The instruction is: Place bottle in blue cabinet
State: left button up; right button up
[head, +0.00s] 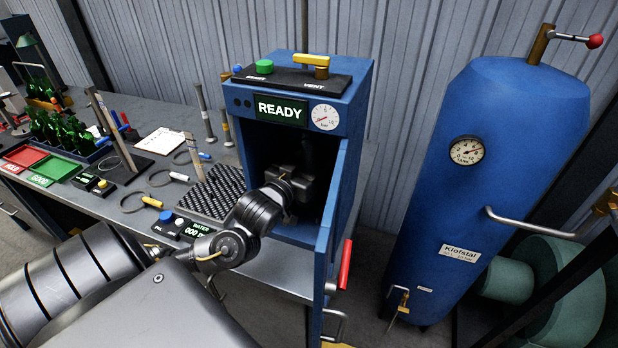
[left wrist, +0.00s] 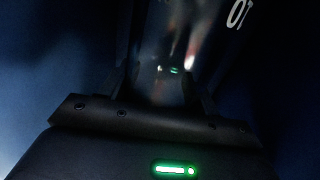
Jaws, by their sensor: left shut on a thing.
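The blue cabinet (head: 345,110) stands open at the front, with a lit READY panel on its upper part. My left arm reaches into its dark lower opening, and the left gripper (head: 303,178) is inside it. In the left wrist view the gripper (left wrist: 168,88) is shut on the bottle (left wrist: 172,60), a dark glossy shape with bright reflections between the fingers. The bottle is hidden behind my gripper in the head view. The dim light hides whether its base touches the cabinet floor. My right gripper is not in view.
The cabinet door (head: 323,245) stands open on the right, with a red handle (head: 345,264). A large blue tank (head: 500,150) stands further right. The bench at left holds green bottles (head: 65,128), red and green trays, ring tools and a dark textured mat (head: 212,190).

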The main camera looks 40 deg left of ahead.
pick_arm(q)
jog(key=shift+f+p, duration=0.3)
jog(key=shift+f, duration=1.65)
jog(key=shift+f+p, duration=0.15)
jog(key=shift+p, duration=0.15)
jog(key=shift+w+f, duration=0.1)
jog(key=shift+f, duration=0.15)
jog(key=shift+f, duration=0.15)
jog(key=o, duration=1.3)
jog(key=shift+o, duration=0.2)
